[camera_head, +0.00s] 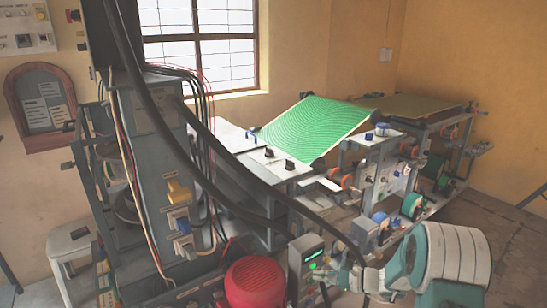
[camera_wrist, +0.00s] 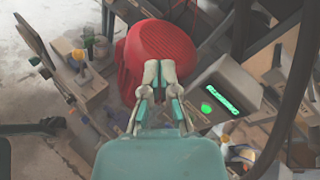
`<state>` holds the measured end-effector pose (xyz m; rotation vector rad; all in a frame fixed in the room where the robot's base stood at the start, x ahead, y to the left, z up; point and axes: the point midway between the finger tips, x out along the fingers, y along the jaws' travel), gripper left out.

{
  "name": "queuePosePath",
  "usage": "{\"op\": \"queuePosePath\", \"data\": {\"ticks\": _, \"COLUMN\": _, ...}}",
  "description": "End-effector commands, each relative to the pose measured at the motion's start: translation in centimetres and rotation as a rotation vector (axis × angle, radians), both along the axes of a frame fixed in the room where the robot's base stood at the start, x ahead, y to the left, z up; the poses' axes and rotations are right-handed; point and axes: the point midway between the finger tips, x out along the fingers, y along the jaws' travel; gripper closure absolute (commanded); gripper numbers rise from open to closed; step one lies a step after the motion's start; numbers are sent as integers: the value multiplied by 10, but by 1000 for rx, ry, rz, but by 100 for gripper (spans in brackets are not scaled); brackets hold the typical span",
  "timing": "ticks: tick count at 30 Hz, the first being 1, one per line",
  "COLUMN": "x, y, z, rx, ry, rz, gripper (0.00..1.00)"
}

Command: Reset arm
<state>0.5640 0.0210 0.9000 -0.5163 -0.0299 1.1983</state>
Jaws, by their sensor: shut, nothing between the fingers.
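My gripper (camera_wrist: 159,76) is in the lower middle of the wrist view, its fingers drawn together with nothing between them. In the head view my gripper (camera_head: 358,262) is at the bottom right, at the end of my white and teal arm. It is just right of a grey control box (camera_head: 306,262) with a small green lit display. In the wrist view the control box (camera_wrist: 226,92) is to the right of the fingers, with a green display and a round green light. A red ribbed motor housing (camera_wrist: 160,52) lies beyond the fingertips.
The red motor housing also shows in the head view (camera_head: 255,284). A tall grey machine (camera_head: 150,170) with cables stands at left. A white stool (camera_head: 72,248) stands at far left. Open floor (camera_head: 505,215) is at right.

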Motion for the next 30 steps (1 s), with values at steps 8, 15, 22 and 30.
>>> {"op": "queuePosePath", "data": {"ticks": 8, "x": -62, "y": 34, "z": 76, "rx": -284, "ry": -140, "rz": 268, "gripper": 100}}
{"op": "queuePosePath", "data": {"ticks": 15, "x": -123, "y": 44, "z": 121, "rx": -546, "ry": -273, "rz": 469, "gripper": 100}}
{"op": "queuePosePath", "data": {"ticks": 22, "x": -180, "y": 41, "z": 151, "rx": -813, "ry": -415, "rz": 636, "gripper": 100}}
{"op": "queuePosePath", "data": {"ticks": 30, "x": -241, "y": 23, "z": 177, "rx": -1141, "ry": -592, "rz": 795, "gripper": 100}}
